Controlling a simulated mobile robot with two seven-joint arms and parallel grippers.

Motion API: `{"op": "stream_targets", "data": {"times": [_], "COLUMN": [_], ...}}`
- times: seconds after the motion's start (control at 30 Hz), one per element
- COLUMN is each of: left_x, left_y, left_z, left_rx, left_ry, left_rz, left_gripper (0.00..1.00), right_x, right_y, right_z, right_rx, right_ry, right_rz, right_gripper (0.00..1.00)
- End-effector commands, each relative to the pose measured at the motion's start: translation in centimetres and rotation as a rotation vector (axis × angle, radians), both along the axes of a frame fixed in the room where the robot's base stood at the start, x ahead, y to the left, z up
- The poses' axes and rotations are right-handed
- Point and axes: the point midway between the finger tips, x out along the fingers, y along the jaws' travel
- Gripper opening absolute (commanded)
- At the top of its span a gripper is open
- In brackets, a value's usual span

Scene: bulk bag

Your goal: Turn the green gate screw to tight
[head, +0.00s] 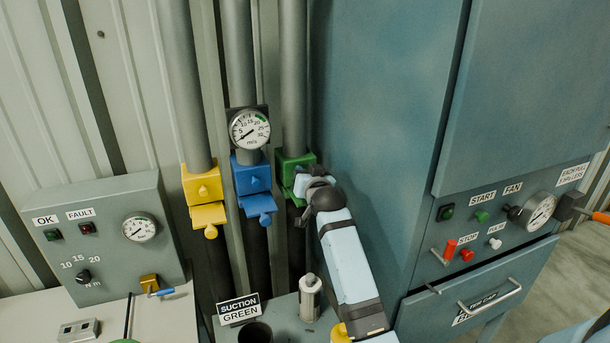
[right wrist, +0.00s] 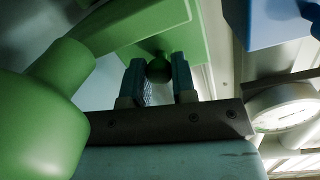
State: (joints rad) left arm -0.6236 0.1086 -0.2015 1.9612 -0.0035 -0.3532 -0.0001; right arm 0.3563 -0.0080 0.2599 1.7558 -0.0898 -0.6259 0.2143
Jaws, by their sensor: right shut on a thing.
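The green gate (head: 292,163) sits on the rightmost of three pipes in the head view, partly hidden by my right arm. My right gripper (head: 303,180) is at the front of it. In the right wrist view, my right gripper (right wrist: 159,76) has its two fingers on either side of the small dark green gate screw (right wrist: 159,68), shut on it. The screw stands out from the green gate body (right wrist: 150,30). A large green handle with a round knob (right wrist: 40,125) fills the left of that view, close to the gripper. My left gripper is not in view.
A blue gate (head: 252,175) and a yellow gate (head: 203,190) are on the pipes to the left. A round gauge (head: 249,129) is above the blue gate. A torque box (head: 105,235) stands at left. A blue-grey cabinet (head: 385,110) stands close right of my arm.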

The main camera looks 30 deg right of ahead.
Motion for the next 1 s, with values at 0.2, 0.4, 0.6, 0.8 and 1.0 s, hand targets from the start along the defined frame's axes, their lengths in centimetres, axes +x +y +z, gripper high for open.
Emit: {"op": "stream_targets", "data": {"times": [0.2, 0.4, 0.6, 0.8, 1.0], "left_x": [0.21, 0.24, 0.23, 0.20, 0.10], "left_y": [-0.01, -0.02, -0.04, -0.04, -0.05], "left_z": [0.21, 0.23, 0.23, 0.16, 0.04], "left_rx": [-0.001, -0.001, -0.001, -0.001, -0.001], "left_ry": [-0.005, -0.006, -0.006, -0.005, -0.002], "left_rz": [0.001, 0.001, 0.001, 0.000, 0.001], "left_gripper": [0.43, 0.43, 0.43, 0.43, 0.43], "right_x": [-0.01, -0.01, -0.04, -0.04, -0.04], "right_y": [0.00, -0.05, -0.09, -0.08, -0.12], "right_z": [-0.08, -0.06, -0.10, -0.12, -0.13], "right_rx": [0.199, 0.350, 0.457, 0.518, 0.541], "right_ry": [-0.045, -0.082, -0.108, -0.122, -0.127], "right_rz": [0.000, 0.000, 0.000, 0.001, 0.000], "right_gripper": [0.01, 0.01, 0.01, 0.01, 0.01]}}
